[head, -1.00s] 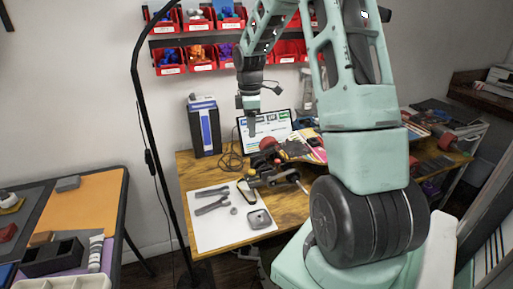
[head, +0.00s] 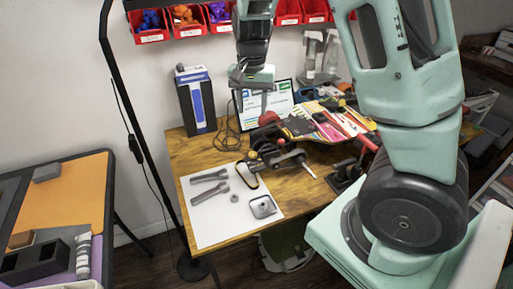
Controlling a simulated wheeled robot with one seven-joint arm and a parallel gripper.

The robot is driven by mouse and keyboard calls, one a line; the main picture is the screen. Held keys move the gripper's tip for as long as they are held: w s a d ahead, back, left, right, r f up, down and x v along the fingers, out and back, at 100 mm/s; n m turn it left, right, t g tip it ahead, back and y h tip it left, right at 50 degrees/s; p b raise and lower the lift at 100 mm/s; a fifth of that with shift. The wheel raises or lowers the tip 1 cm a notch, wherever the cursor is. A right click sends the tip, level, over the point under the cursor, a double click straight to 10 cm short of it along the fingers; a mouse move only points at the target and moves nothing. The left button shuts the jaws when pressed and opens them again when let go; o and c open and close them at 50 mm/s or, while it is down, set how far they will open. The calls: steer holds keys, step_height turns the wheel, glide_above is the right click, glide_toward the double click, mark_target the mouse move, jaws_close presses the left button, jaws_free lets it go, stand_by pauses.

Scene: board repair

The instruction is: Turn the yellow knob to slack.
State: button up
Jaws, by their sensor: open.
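A small yellow-orange knob (head: 253,155) sits at the left end of a dark clamp-like fixture (head: 278,158) on the wooden workbench. The knob is small here, and its turn position cannot be made out. My gripper (head: 264,108) points down above and behind the fixture, apart from the yellow knob. It is open, and nothing shows between its fingers. A red ball-shaped part (head: 269,118) shows just below the fingertips; whether they touch cannot be told.
A white mat (head: 215,225) with wrenches and a small metal tray (head: 262,206) lies at the front left. A black lamp pole (head: 150,140) rises left of the wooden bench (head: 190,155). A tablet (head: 281,97) and colourful boards (head: 325,120) stand behind.

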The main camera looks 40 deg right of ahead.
mark_target(253, 153)
step_height(253, 153, down, 16)
steer(key=shift+f, duration=0.15)
stand_by(0.3)
steer(key=c, duration=1)
steer(key=shift+m, duration=0.3)
steer(key=m+p, duration=0.2)
steer(key=m, duration=0.1)
steer(key=shift+m, duration=0.3)
steer(key=shift+m+p, duration=1.05)
steer(key=shift+m, duration=1.15)
